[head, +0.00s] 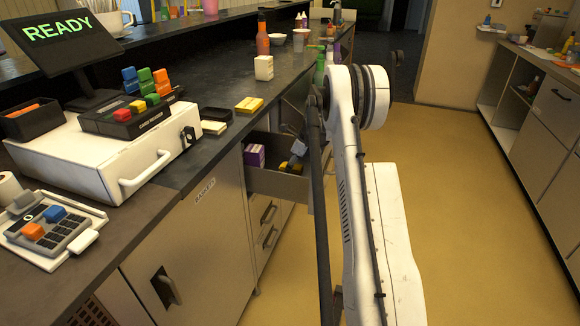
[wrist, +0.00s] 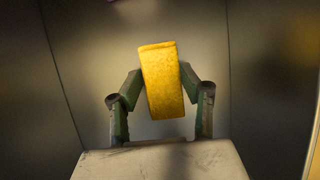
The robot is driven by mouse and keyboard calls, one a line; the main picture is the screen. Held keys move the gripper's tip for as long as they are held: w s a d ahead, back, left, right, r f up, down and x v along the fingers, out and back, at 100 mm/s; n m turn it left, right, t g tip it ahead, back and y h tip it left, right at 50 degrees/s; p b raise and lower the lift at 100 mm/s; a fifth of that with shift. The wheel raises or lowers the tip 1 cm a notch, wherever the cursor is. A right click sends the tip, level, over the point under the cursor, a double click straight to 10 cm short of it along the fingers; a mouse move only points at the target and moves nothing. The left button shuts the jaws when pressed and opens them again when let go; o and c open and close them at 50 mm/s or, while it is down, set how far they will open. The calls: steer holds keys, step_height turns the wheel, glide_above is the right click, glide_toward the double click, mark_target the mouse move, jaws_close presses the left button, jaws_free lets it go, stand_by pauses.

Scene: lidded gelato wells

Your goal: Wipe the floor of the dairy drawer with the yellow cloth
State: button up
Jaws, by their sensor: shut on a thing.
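The yellow cloth (wrist: 162,82) is a thick folded block between the two fingers of my gripper (wrist: 160,85) in the wrist view. My gripper is shut on it, and the cloth is slightly tilted. Grey drawer walls and floor surround it. In the head view the open drawer (head: 272,185) juts out from under the dark counter. My gripper (head: 288,165) reaches down into it, with a bit of yellow at its tip. My arm hides the drawer's right part. Whether the cloth touches the floor I cannot tell.
A purple-and-white carton (head: 254,156) stands in the drawer's left corner. The yellow floor right of my arm is clear.

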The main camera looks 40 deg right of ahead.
steer(key=shift+s+d+f, duration=0.15)
steer(key=shift+s+d, duration=0.3)
steer(key=shift+s, duration=0.3)
steer(key=shift+r, duration=0.95)
